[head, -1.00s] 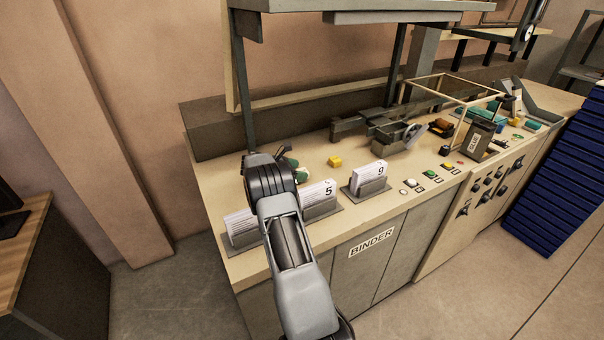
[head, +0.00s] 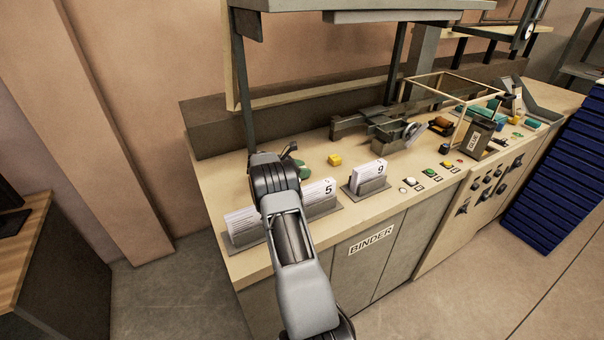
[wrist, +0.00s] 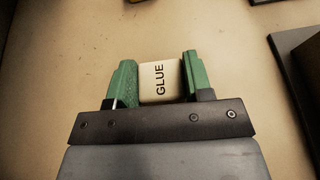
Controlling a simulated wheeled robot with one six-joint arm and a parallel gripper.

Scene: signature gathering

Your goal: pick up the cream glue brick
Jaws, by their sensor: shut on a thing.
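The cream glue brick (wrist: 160,82), with "GLUE" in black on its face, is in the wrist view between the two green fingers of my gripper (wrist: 158,66). The fingers press on its left and right sides. In the head view, my arm hides the brick, and only a little green of my gripper (head: 304,169) shows past the wrist, over the left part of the bench. I cannot tell whether the brick is clear of the bench top.
Card holders marked 5 (head: 322,199) and 9 (head: 370,180) stand along the front edge of the bench (head: 230,176). A yellow block (head: 334,160) lies to the right of my gripper. A grey mechanism (head: 392,139) stands farther right. A dark-edged object (wrist: 296,82) is right in the wrist view.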

